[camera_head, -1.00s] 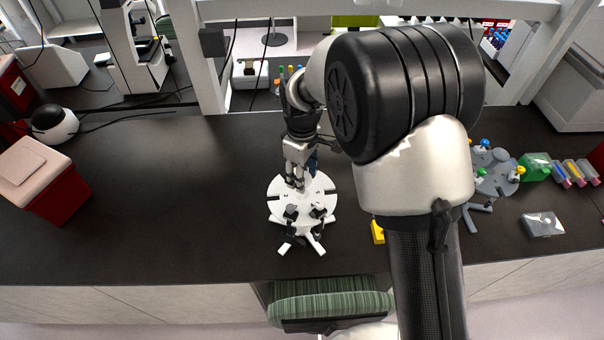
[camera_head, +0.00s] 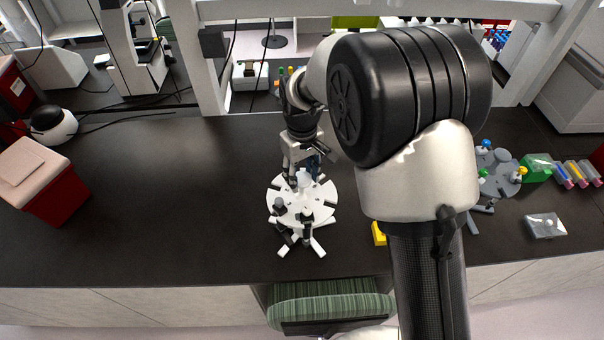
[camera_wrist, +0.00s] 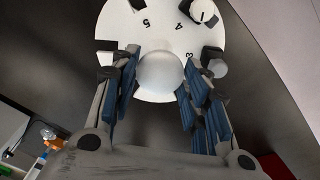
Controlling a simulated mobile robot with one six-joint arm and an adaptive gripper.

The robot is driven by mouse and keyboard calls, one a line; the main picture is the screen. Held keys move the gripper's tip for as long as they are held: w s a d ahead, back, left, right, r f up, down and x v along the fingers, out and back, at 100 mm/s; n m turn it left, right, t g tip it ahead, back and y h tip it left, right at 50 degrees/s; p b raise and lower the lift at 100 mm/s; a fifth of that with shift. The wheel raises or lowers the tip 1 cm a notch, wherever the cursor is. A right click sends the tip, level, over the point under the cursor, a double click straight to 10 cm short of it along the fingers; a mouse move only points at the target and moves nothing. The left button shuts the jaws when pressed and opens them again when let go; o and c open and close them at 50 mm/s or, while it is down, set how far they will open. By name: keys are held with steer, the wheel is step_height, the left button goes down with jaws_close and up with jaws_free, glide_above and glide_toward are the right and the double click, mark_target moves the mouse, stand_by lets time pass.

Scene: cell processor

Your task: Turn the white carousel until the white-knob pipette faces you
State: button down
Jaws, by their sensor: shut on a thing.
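The white carousel (camera_head: 290,212) stands on the dark bench. Its disc (camera_wrist: 122,25) has numbered slots in the wrist view. My gripper (camera_head: 303,184) reaches down from behind onto its centre. In the wrist view, my gripper's fingers (camera_wrist: 161,76) close from both sides on the round white centre knob (camera_wrist: 161,70). A white-topped pipette (camera_wrist: 204,12) sits at the rim near number 4. A grey-topped piece (camera_wrist: 216,67) sits near number 3. In the head view, dark pipettes (camera_head: 306,222) hang at the front of the carousel; their knob colours are too small to tell.
A grey carousel (camera_head: 497,174) with coloured knobs stands at the right, partly behind my arm. A yellow block (camera_head: 378,233) lies between them. A red box (camera_head: 48,195) stands at the left. The bench left of the white carousel is clear.

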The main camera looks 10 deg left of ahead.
steer(key=shift+m, duration=0.6)
stand_by(0.3)
steer(key=c, duration=0.9)
jaws_free()
step_height(320, 180, up, 12)
steer(key=shift+r, duration=0.1)
